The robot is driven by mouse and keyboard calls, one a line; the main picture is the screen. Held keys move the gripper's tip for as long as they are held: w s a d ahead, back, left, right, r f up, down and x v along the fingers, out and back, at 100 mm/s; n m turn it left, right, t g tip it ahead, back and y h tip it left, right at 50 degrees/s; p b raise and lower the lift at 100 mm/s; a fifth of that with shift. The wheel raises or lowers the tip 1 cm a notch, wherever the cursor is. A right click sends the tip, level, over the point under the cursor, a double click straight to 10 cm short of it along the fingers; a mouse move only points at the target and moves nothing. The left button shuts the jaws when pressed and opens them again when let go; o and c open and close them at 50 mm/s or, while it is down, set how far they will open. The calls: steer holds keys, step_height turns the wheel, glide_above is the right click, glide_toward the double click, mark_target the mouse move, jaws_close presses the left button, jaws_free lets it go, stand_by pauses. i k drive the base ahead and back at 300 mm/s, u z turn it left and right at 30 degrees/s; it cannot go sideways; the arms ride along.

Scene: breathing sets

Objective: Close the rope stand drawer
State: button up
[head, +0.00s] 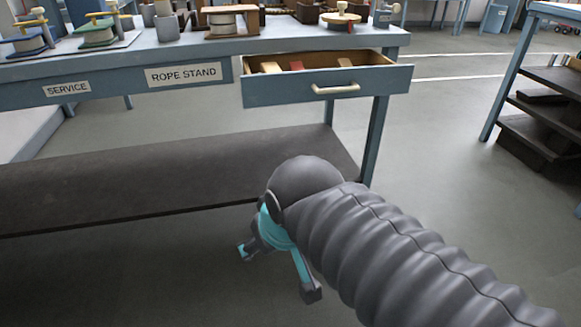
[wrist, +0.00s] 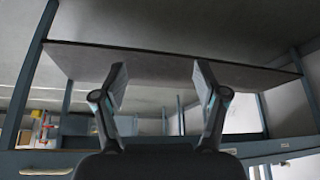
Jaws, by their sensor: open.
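The rope stand drawer (head: 270,91) is pulled out from the right end of the blue bench. Its blue front has a pale bar handle (head: 335,88), and several small blocks lie inside. My gripper (head: 278,270) is low in front of the bench, below and left of the drawer handle and apart from it. In the wrist view my gripper (wrist: 160,82) has its two fingers spread with nothing between them. A pale bar at the lower left of the wrist view looks like the drawer handle (wrist: 46,171).
The bench has a dark lower shelf (head: 150,180) close behind my gripper. "ROPE STAND" (head: 183,75) and "SERVICE" (head: 67,89) labels mark its front edge. Several spools and wooden fixtures stand on the top. A rack of dark shelves (head: 540,90) is at the right, with clear floor between.

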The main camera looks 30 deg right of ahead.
mark_target(372, 74)
steer(key=z, duration=1.45)
steer(key=k, duration=0.75)
steer(key=u, duration=1.4)
steer(key=i, duration=0.5)
steer(key=z, duration=0.05)
